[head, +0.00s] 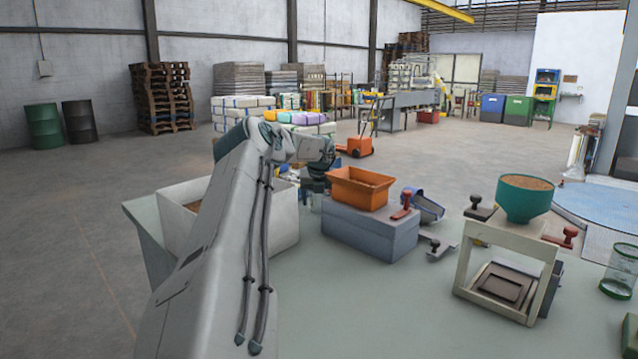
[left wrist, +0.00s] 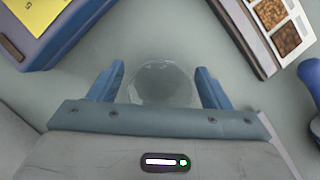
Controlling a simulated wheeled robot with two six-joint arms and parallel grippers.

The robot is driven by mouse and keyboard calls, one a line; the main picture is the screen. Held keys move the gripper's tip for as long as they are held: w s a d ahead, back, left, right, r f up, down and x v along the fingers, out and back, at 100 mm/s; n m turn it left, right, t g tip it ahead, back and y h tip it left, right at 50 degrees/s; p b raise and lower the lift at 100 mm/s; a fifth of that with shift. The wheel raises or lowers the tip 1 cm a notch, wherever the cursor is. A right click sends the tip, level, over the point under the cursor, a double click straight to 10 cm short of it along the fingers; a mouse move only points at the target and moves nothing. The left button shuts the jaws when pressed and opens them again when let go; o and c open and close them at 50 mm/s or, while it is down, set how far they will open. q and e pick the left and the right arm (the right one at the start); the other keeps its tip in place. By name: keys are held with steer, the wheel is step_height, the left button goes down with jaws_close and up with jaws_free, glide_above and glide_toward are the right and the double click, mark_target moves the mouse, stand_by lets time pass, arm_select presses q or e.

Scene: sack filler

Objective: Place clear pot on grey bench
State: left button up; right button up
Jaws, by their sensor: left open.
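In the left wrist view a clear, round, see-through pot (left wrist: 160,84) sits between the two blue fingers of my left gripper (left wrist: 158,86). The fingers stand apart on either side of it, and its lower edge is hidden by the gripper body. The pot appears to be on the grey bench (left wrist: 150,30), though its exact contact is hard to tell. In the head view my left gripper (head: 315,184) is at the far side of the grey bench (head: 350,315), left of the orange bin, and the pot is not clearly visible there. My right gripper is not in view.
An orange bin (head: 360,187) stands on a grey box (head: 370,230). A white open box (head: 285,230) is behind my arm. A cream stand (head: 507,262) holds a green bowl (head: 524,200). A green-rimmed clear container (head: 620,268) is far right. The front middle bench is clear.

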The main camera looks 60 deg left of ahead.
arm_select(q)
steer(key=v, duration=1.1)
steer(key=shift+d+r, duration=0.25)
steer(key=shift+r, duration=0.1)
steer(key=shift+a, duration=0.1)
